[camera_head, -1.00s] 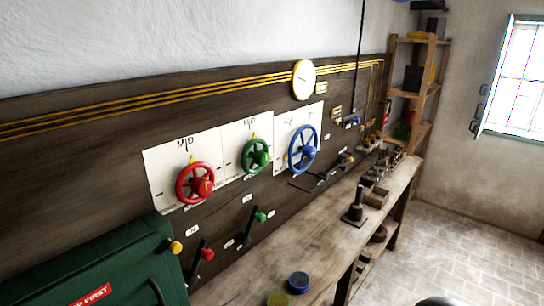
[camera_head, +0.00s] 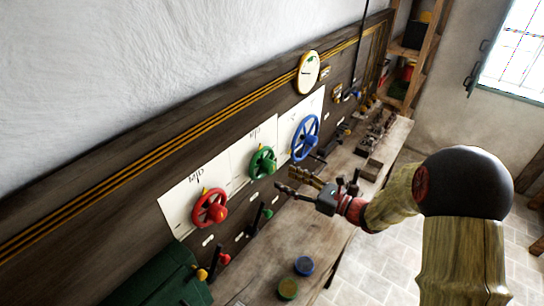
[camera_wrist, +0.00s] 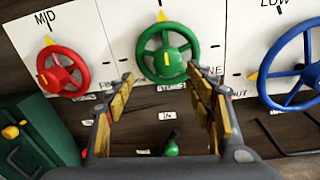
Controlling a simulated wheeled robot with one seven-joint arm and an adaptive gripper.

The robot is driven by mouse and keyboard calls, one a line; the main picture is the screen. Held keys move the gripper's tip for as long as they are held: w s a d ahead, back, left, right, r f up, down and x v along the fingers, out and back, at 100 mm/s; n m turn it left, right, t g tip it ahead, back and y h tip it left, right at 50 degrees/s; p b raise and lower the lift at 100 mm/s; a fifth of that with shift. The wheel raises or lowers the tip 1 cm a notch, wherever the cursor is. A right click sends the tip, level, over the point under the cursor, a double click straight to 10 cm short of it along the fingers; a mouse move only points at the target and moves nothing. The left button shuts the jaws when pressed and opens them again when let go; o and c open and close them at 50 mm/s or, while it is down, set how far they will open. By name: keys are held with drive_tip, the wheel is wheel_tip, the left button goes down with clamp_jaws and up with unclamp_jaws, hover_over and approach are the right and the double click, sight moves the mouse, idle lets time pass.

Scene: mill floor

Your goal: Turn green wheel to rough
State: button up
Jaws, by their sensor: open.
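The green wheel (camera_head: 263,163) is mounted on a white panel on the dark board, between the red wheel (camera_head: 210,208) and the blue wheel (camera_head: 305,138). In the wrist view the green wheel (camera_wrist: 167,53) is ahead, above and between my fingers, with a yellow mark low on its hub. A yellow pointer stands at its top; the lettering under it is partly hidden, so I cannot read its setting. My gripper (camera_head: 285,180) is open and empty, apart from the wheel and to its lower right in the head view. Its two fingers (camera_wrist: 165,100) spread below the wheel in the wrist view.
A lever with a green knob (camera_wrist: 172,148) lies below the green wheel, between my fingers in the picture. A red-knobbed lever (camera_head: 224,259) and a green case (camera_head: 160,275) are at the left. The bench (camera_head: 265,262) holds two round tins (camera_head: 303,265) and several weights (camera_head: 372,140).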

sight(274, 170)
drive_tip(key=shift+m+t, duration=0.3)
drive_tip(key=shift+m, duration=0.1)
drive_tip(key=x, duration=0.5)
drive_tip(key=w+p+x, duration=0.1)
drive_tip(key=x, duration=0.1)
drive_tip(key=shift+w+d+f, duration=0.1)
drive_tip(key=shift+w, duration=0.05)
drive_tip(key=shift+c, duration=1)
drive_tip(key=c, duration=1)
drive_tip(key=shift+o, duration=0.2)
